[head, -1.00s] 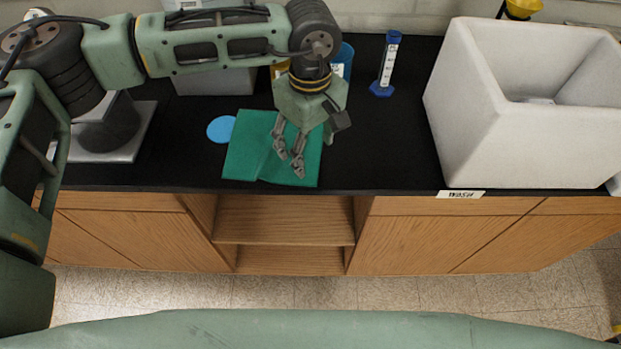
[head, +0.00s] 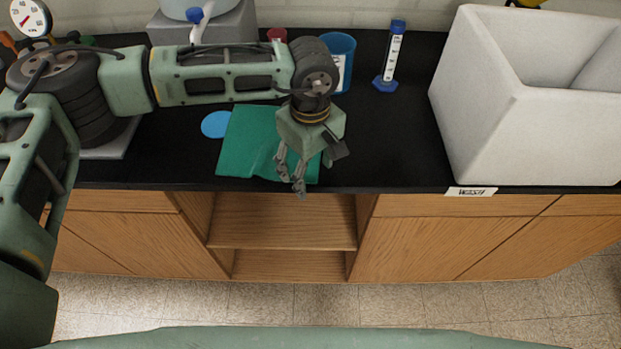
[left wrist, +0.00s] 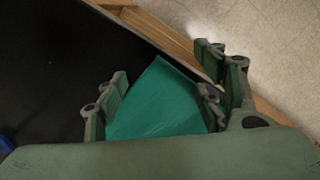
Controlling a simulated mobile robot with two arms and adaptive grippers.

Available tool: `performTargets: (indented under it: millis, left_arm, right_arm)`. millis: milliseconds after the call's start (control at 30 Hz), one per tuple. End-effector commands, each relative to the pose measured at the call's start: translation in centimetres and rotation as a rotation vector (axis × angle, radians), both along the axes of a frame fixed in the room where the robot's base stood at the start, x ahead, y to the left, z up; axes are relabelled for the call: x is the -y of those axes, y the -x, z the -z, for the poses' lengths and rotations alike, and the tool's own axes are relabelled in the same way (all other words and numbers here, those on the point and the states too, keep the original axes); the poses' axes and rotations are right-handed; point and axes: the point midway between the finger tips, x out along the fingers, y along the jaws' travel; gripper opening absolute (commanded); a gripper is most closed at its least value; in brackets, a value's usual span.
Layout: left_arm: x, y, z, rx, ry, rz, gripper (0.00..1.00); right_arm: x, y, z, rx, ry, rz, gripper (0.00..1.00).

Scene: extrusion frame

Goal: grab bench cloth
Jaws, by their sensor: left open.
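The green bench cloth (head: 246,142) lies flat on the black bench top, its lower edge close to the bench's front edge. My left gripper (head: 291,183) is over the cloth's lower right part, fingers pointing down near the front edge. In the left wrist view, the cloth (left wrist: 160,105) shows between the two open fingers of the left gripper (left wrist: 160,95). Whether the fingertips touch the cloth cannot be told. The gripper and wrist hide part of the cloth's right side. My right gripper is not in view.
A light blue disc (head: 216,124) lies left of the cloth. A blue cup (head: 338,60) and a blue-based graduated cylinder (head: 390,60) stand behind. A large white-grey basin (head: 480,130) stands at right. Bare black bench top lies between cloth and basin.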

Motion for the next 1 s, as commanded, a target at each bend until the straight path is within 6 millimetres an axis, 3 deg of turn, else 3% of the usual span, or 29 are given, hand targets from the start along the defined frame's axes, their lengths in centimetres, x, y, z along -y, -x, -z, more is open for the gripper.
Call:
performTargets:
  millis: [433,1000]
  left_arm:
    - [-0.01,0.01,0.57,0.0,0.0,0.0,0.62]
    - [0.0,0.05,0.48,-0.002,0.001,0.0,0.38]
  right_arm:
    - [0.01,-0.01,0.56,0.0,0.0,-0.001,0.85]
    - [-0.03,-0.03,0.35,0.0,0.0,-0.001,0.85]
